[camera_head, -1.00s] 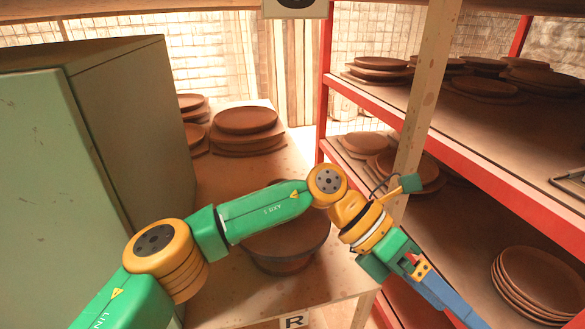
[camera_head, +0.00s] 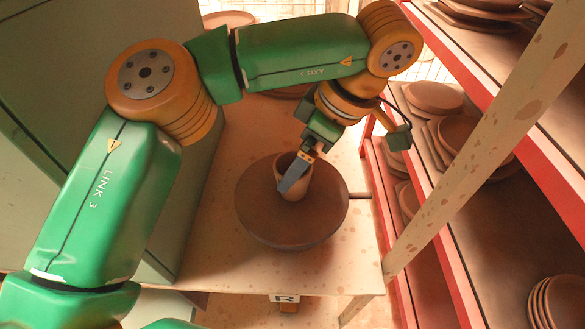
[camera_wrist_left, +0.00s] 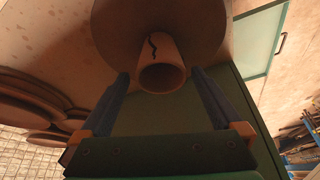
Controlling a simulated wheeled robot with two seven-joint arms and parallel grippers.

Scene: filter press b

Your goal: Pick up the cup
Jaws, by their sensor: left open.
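The cup (camera_head: 298,192) is a small brown clay cup standing upright on a round dark-brown disc (camera_head: 258,215). In the left wrist view the cup (camera_wrist_left: 160,52) shows its open rim and a dark, jagged line on its side. My left gripper (camera_head: 291,181) comes down over the cup from above. In the wrist view its two blue fingers (camera_wrist_left: 160,78) are spread, one on each side of the cup's rim, with a gap showing on both sides. One finger hides part of the cup in the head view. My right gripper is not in view.
A speckled post (camera_head: 490,140) and red-edged shelves with clay plates (camera_head: 553,303) stand right. A green cabinet (camera_head: 40,150) stands left.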

